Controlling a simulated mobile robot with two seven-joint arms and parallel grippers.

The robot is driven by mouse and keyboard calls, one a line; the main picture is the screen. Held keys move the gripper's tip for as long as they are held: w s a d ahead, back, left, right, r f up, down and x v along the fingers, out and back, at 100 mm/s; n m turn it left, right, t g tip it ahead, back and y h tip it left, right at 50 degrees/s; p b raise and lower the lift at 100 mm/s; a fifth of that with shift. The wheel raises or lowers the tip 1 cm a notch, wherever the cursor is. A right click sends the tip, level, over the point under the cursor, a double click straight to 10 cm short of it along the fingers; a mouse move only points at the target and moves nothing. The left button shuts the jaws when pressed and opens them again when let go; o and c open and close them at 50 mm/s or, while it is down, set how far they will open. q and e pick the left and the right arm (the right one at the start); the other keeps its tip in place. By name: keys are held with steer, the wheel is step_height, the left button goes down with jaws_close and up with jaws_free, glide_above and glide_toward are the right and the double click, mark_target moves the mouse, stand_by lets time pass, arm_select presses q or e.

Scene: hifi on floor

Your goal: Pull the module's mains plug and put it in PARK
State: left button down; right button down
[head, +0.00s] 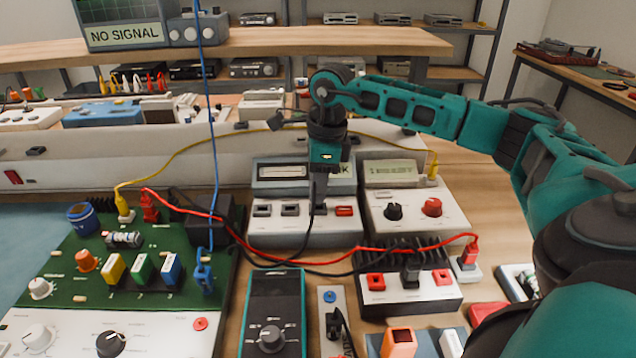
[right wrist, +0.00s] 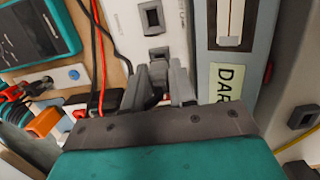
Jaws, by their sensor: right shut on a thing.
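My right gripper (head: 318,208) points down at the front deck of a white and grey box (head: 305,232) with a row of sockets. It is shut on a dark plug (right wrist: 157,76), which shows between the fingers in the right wrist view. A black cable runs down from beneath the gripper. The plug is at the row of sockets; its lower end is hidden, so I cannot tell how deep it sits. The box's label (right wrist: 226,97) is partly covered by my gripper in the head view, with a K showing. My left gripper is out of view.
Right of the box stands a unit with black and red knobs (head: 432,207). In front is a socket block (head: 400,296) with a black plug and red sockets. A green circuit board (head: 90,268) lies left, a teal meter (head: 272,312) in front. Red, yellow and blue leads cross the bench.

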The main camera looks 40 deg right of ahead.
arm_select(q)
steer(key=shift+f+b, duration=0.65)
arm_select(e)
steer(key=shift+f, duration=1)
stand_by(0.6)
steer(key=c, duration=0.8)
jaws_free()
steer(key=shift+c, duration=0.2)
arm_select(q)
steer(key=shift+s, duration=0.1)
arm_select(e)
steer(key=r, duration=0.5)
steer(key=shift+s+d+r+p, duration=0.2)
steer(key=shift+d+p, duration=0.05)
steer(key=shift+p, duration=0.15)
steer(key=r, duration=0.6)
steer(key=shift+s+d+r+p, duration=0.1)
steer(key=shift+s+d+p, duration=0.15)
steer(key=shift+p, duration=0.1)
arm_select(q)
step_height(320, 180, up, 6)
steer(key=p, duration=0.5)
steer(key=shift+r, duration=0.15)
arm_select(e)
step_height(320, 180, up, 6)
steer(key=shift+r, duration=0.15)
